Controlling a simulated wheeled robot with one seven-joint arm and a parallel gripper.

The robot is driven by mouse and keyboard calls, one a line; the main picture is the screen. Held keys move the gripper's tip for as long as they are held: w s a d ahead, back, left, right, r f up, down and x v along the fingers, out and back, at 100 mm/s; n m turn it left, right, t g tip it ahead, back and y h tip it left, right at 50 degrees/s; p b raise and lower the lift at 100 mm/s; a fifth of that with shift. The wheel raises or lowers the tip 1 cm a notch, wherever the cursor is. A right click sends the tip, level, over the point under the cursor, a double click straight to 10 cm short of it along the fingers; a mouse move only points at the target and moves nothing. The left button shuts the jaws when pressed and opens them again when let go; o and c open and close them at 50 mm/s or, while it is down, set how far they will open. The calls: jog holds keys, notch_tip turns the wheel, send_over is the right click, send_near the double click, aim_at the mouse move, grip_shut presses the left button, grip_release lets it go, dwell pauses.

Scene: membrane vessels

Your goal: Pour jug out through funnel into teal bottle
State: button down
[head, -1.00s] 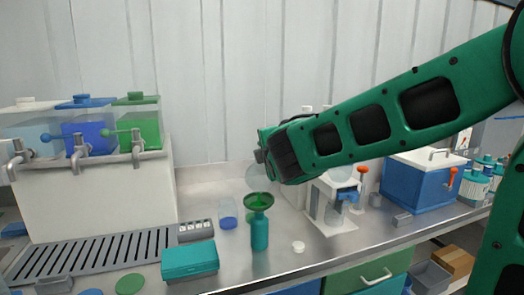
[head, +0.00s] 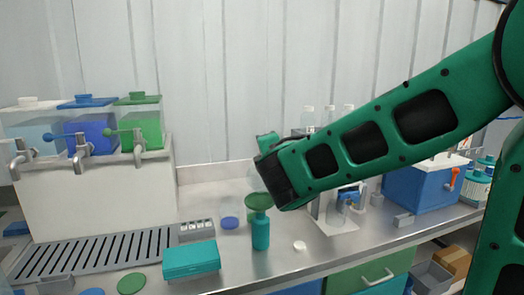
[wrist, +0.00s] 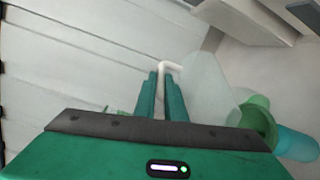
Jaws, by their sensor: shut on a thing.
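My gripper (wrist: 161,80) is shut on the white handle of the clear jug (wrist: 205,88). The jug is held in the air and looks tilted; its contents cannot be made out. In the head view my arm hides most of the jug, leaving a faint clear part (head: 252,179) beside the wrist. The green funnel (head: 258,201) sits in the neck of the upright teal bottle (head: 260,233), just below my wrist. In the wrist view the funnel (wrist: 258,122) and bottle (wrist: 297,146) are right of the jug, close to its mouth side.
A beaker with blue liquid (head: 230,222) stands left of the bottle. A teal box (head: 189,260) lies in front left, and a small white cap (head: 300,246) lies right. Tanks with taps (head: 110,125) stand left; a blue cooler (head: 418,187) stands right.

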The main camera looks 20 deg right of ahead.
jog(key=shift+s+a+f, duration=0.1)
jog(key=shift+s+a+t, duration=0.3)
jog(key=shift+s+t, duration=0.3)
jog(key=shift+t, duration=0.1)
jog(key=shift+s+a+r+n, duration=0.2)
jog(key=shift+s+r+n, duration=0.05)
jog(key=shift+n, duration=0.15)
